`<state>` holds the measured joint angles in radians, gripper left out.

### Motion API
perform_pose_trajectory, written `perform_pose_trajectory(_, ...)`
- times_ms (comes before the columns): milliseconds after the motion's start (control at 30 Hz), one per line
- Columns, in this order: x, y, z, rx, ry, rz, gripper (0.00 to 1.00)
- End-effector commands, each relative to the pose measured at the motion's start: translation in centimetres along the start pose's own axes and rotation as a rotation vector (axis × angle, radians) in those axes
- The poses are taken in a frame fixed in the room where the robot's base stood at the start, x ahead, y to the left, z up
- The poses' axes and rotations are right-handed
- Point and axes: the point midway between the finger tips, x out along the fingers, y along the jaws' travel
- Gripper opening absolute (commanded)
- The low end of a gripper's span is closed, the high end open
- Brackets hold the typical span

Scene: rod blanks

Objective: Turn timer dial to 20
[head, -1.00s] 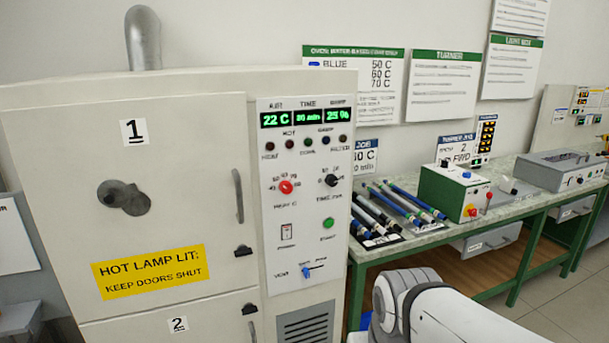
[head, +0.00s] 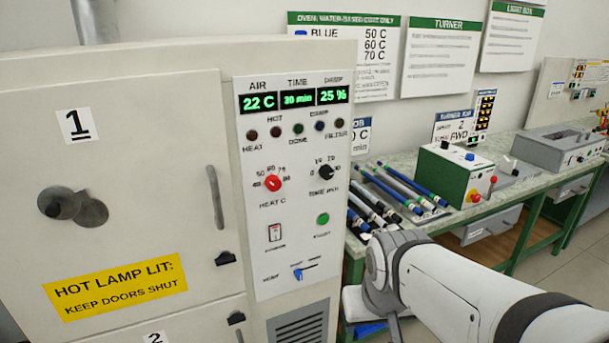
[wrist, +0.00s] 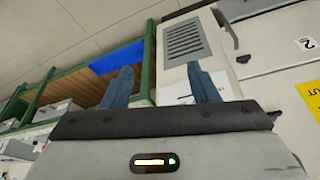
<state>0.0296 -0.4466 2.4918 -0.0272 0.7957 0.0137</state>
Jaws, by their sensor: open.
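The black timer dial (head: 326,172) is on the white oven control panel (head: 293,220), right of the red heat dial (head: 273,183). Its scale digits are too small to read surely. The green TIME display (head: 297,98) above reads what looks like 30 min. In the wrist view my gripper (wrist: 163,85) is open and empty, its two blue-grey fingers apart. Beyond them are the oven's lower front and grille (wrist: 186,38); the timer dial is not in that view. In the head view my arm is low at the right, and the gripper itself does not show.
A green start button (head: 322,219), a power switch (head: 275,233) and a blue-handled slider (head: 298,273) share the panel. Oven door handles (head: 215,197) stick out at left. A bench (head: 520,150) at right holds several rods and a green box (head: 447,175).

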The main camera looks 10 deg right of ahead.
Motion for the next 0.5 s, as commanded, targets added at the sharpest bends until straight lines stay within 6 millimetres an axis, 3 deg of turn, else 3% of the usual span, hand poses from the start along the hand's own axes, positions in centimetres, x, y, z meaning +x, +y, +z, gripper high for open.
perform_pose_trajectory(300,2.0,3.1,-15.1,0.084,0.502,0.041,0.55)
perform_pose_trajectory(500,1.5,2.8,-23.4,0.085,0.842,-0.081,0.55)
